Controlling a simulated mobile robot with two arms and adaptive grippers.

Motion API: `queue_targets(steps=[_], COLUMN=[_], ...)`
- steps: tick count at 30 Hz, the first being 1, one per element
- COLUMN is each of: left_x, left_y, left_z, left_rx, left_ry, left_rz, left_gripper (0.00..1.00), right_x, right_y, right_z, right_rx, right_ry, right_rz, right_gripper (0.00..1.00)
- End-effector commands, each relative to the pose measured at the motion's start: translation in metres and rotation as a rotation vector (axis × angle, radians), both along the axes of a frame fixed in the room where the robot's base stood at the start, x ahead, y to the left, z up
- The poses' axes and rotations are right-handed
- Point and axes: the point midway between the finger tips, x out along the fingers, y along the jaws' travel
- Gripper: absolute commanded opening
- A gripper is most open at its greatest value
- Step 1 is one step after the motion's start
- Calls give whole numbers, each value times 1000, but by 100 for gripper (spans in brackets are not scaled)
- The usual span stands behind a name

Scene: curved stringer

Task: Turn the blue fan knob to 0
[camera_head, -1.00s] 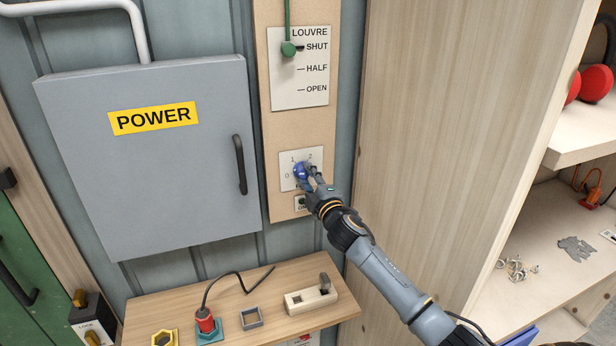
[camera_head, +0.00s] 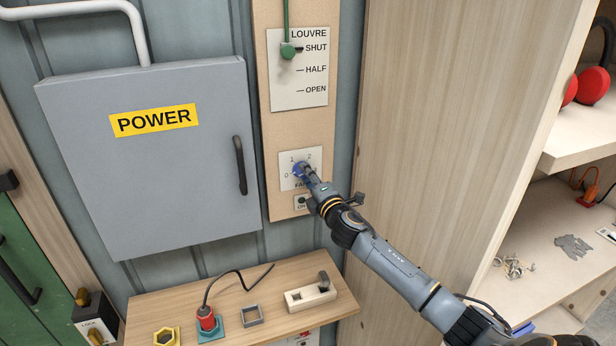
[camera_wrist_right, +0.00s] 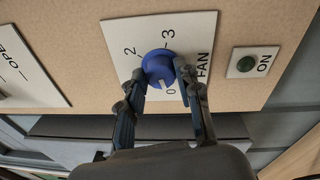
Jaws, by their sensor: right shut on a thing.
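The blue fan knob (camera_head: 297,170) sits on a white plate (camera_head: 287,158) marked 0, 1, 2 and 3, low on the wooden strip. In the right wrist view the knob (camera_wrist_right: 157,67) lies between the two fingers of my right gripper (camera_wrist_right: 161,72). They are shut on its sides. A pale mark on the knob's edge faces the printed 0, as far as I can tell. The 1 is hidden behind a finger there. In the head view my right gripper (camera_head: 304,172) comes from the lower right and covers part of the plate. My left gripper is not in view.
A green ON button (camera_wrist_right: 246,64) is close beside the fan plate. The louvre plate (camera_head: 285,85) with its green lever is above. A grey POWER cabinet (camera_head: 180,170) is left. A wooden shelf (camera_head: 190,301) with several parts is below, and a wooden panel (camera_head: 440,120) stands right.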

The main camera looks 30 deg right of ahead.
Motion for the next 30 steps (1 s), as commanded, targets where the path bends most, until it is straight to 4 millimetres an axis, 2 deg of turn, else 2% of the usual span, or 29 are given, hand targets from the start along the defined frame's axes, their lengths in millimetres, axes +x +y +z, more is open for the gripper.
queue_targets(steps=[8,9,12,23,26,30], left_x=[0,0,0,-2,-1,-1], left_y=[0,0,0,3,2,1], left_z=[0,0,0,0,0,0], left_rx=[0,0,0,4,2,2], left_ry=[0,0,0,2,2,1], left_rz=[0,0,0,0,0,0], left_gripper=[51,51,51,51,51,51], right_x=[0,0,0,-3,-12,-36], right_y=[0,0,0,0,2,6], right_z=[-2,-2,-1,-1,-3,-4], right_rx=[-4,-4,-3,-1,-2,-1], right_ry=[3,3,3,1,2,4], right_rz=[0,0,0,0,-1,1], right_gripper=[2,38,57,57,57,57])
